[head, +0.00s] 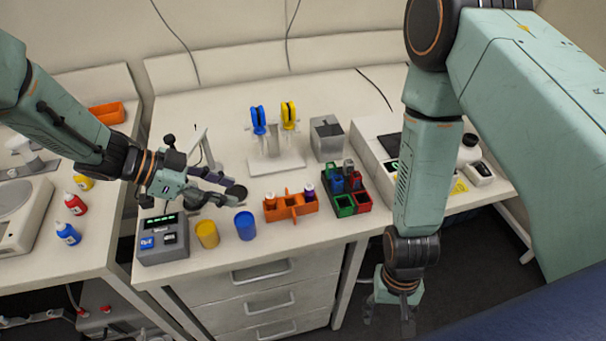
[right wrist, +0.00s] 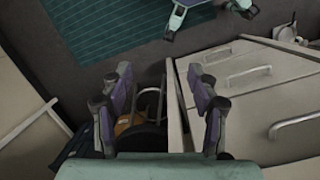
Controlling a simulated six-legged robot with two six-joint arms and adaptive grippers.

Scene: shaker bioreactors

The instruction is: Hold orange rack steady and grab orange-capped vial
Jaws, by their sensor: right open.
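The orange rack (head: 291,207) sits near the front edge of the bench in the head view. An orange-capped vial (head: 270,200) stands in its left end, and a purple-capped vial (head: 309,192) stands in its right end. My left gripper (head: 232,192) is over the bench to the left of the rack, apart from it, with its fingers spread and nothing between them. My right gripper (head: 391,312) hangs in front of the bench, below its top, to the right of the drawers. In the right wrist view its fingers (right wrist: 162,100) are apart and empty.
A yellow cup (head: 207,234) and a blue cup (head: 245,226) stand left of the rack, beside a grey device (head: 162,240). A green and red rack (head: 346,196) stands close on the right. A stand with blue and yellow pipettes (head: 275,165) is behind.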

